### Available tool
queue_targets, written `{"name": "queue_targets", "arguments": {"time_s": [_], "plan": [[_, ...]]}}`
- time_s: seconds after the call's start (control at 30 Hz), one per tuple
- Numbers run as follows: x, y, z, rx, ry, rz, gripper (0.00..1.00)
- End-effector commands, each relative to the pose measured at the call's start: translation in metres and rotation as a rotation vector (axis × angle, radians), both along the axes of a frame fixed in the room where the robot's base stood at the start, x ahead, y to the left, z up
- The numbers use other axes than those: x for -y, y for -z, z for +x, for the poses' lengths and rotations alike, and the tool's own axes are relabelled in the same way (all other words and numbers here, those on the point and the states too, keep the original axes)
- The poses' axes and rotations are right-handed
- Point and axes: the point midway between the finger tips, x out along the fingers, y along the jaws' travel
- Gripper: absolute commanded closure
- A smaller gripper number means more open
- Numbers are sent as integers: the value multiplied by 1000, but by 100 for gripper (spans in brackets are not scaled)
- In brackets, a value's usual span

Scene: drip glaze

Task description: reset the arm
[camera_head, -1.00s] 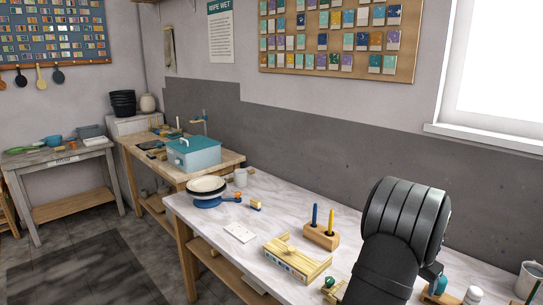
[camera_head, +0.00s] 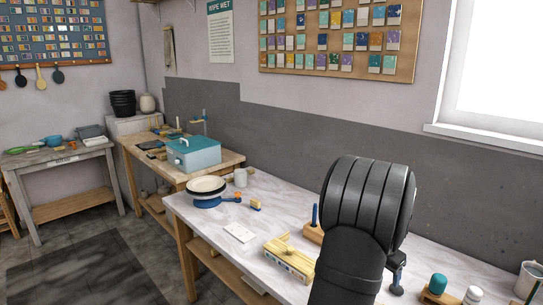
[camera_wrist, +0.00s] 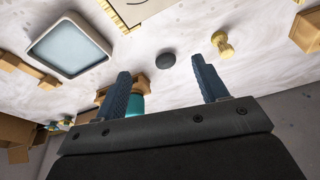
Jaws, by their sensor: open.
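My gripper (camera_wrist: 160,88) is open in the wrist view, its two dark blue fingers spread apart with nothing held between them. A teal-topped thing (camera_wrist: 136,106) on a tan wooden piece shows behind the left finger, lower than the fingers; I cannot tell its distance. In the head view my dark arm rises over the right part of the marble worktop (camera_head: 225,215). Only a small blue part of the gripper shows beside the arm there, and the arm hides the rest.
A wooden block holding a blue stick (camera_head: 314,216) is partly hidden by my arm. A yellow wooden box (camera_head: 288,260), plates on a blue stand (camera_head: 206,191), a teal jar (camera_head: 438,283) and a white bottle (camera_head: 473,296) stand on the worktop. The wrist view shows a pale tray (camera_wrist: 70,45) and a yellow spool (camera_wrist: 223,43).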

Motion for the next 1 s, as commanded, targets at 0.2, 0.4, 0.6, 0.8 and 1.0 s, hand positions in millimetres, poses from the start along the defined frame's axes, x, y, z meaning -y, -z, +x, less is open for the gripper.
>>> {"name": "queue_targets", "arguments": {"time_s": [0.2, 0.4, 0.6, 0.8, 1.0], "plan": [[-44, -2, 11, 2, -9, -1, 34], [-78, -4, 16, 3, -12, -3, 34], [-94, 0, 17, 1, -11, -4, 34], [-93, 6, 17, 3, -10, -4, 34], [-93, 6, 17, 4, -11, -4, 34]]}}
